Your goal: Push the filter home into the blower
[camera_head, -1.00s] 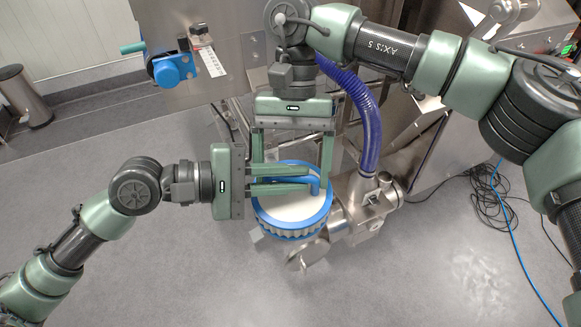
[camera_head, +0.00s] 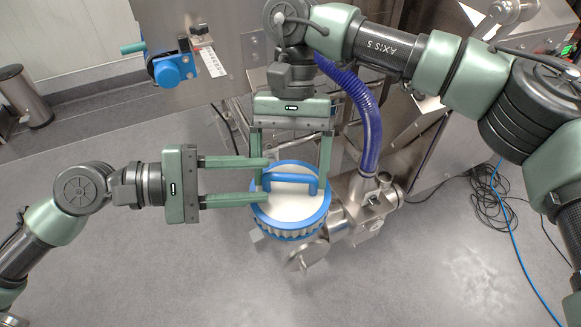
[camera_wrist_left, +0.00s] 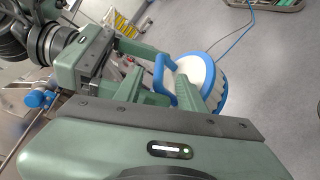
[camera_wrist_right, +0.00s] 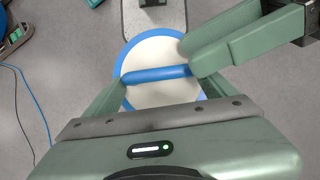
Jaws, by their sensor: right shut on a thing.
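The filter (camera_head: 290,206) is a round white-topped cartridge with a blue rim, pleated side and blue bar handle (camera_head: 290,178). It sits upright at the left of the steel blower (camera_head: 345,215); its seating underneath is hidden. My right gripper (camera_head: 291,180) reaches down from above, its fingers closed on the two ends of the handle, as the right wrist view also shows at the handle (camera_wrist_right: 155,75). My left gripper (camera_head: 269,180) is open and empty at the filter's left edge, its fingers apart. The left wrist view shows the filter (camera_wrist_left: 200,80) past the fingers.
A ribbed purple hose (camera_head: 368,120) rises from the blower to the steel machine (camera_head: 225,60) behind. Black and blue cables (camera_head: 490,200) lie on the floor at right.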

